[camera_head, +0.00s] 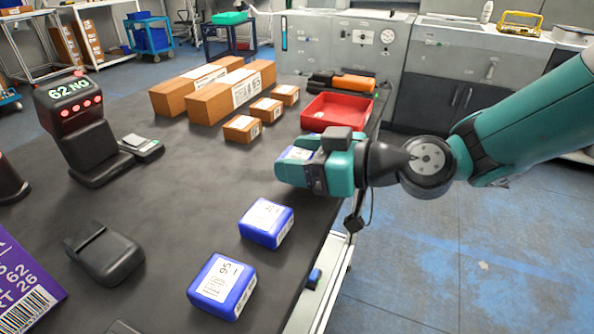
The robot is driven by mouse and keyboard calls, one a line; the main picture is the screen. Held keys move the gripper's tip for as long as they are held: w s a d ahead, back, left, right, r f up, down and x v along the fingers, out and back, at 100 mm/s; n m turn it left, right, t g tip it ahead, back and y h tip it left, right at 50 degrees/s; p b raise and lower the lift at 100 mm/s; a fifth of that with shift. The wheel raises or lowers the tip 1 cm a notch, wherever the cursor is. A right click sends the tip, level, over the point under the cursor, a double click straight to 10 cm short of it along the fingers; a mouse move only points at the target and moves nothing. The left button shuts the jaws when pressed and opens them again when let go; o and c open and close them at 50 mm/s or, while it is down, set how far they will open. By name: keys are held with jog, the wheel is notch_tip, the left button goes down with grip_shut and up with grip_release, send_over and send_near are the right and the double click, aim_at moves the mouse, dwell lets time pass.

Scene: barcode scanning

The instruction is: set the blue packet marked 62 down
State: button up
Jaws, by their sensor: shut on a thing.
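My gripper (304,175) reaches in from the right over the table's right edge. It is shut on a blue packet (297,153), whose white-labelled top shows between the fingers. The gripper hides most of this packet, and I cannot read its number. I cannot tell whether it touches the dark table (185,205). Two other blue packets lie nearer on the table. One (267,222) is just below my gripper in the picture, and the nearer one (222,287) has a label that seems to read 95.
A black scanner stand (88,140) showing "62 NO" stands at the left. Brown boxes (215,95) and a red tray (336,110) lie beyond my gripper. A black device (105,255) and a purple sheet (25,285) are at the near left. The table's middle is clear.

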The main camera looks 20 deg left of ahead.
jog(key=shift+f, duration=1.2)
jog(key=shift+f+b, duration=0.2)
jog(key=shift+b, duration=0.25)
jog(key=o, duration=1)
jog(key=shift+r+p, duration=0.15)
jog(key=shift+p, duration=0.3)
jog(key=shift+d, duration=0.35)
jog(key=shift+b+v, duration=1.45)
jog(key=shift+v, duration=6.9)
